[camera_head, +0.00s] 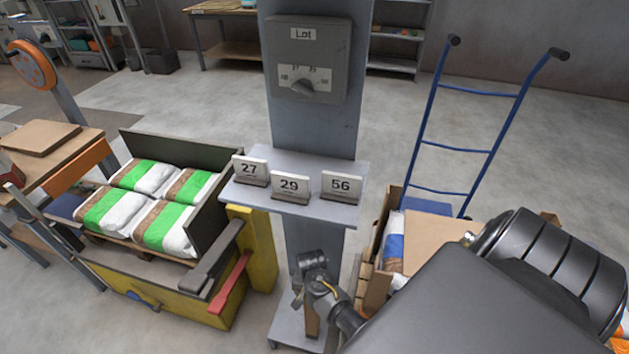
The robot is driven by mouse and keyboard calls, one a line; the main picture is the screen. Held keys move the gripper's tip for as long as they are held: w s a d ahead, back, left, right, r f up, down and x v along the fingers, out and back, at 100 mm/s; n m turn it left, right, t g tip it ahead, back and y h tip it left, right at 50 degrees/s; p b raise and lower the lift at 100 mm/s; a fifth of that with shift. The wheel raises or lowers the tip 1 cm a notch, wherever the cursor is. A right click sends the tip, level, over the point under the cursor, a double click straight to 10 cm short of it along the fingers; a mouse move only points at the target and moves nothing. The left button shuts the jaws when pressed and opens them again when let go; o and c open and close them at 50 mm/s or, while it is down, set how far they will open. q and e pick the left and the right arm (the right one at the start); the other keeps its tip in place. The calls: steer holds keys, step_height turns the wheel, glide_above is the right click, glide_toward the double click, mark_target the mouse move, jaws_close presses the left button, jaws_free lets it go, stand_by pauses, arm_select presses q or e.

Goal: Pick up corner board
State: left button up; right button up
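I cannot make out a corner board for certain. A narrow brown upright strip (312,321) shows low in front of the grey column, partly hidden by my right arm; it may be the corner board. My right arm comes in from the lower right, and its dark end, with the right gripper (313,262), is in front of the column below the small shelf. The fingers are too small and dark to tell whether they are open or hold the strip. My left gripper is out of view.
The grey column's shelf (325,205) bears number cards 27, 29 and 56; a Lot dial (309,62) is above. Right are a blue hand truck (452,147) and cartons.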

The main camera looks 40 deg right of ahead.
step_height(320, 180, down, 3)
steer(key=shift+r, duration=0.15)
jaws_close()
stand_by(0.4)
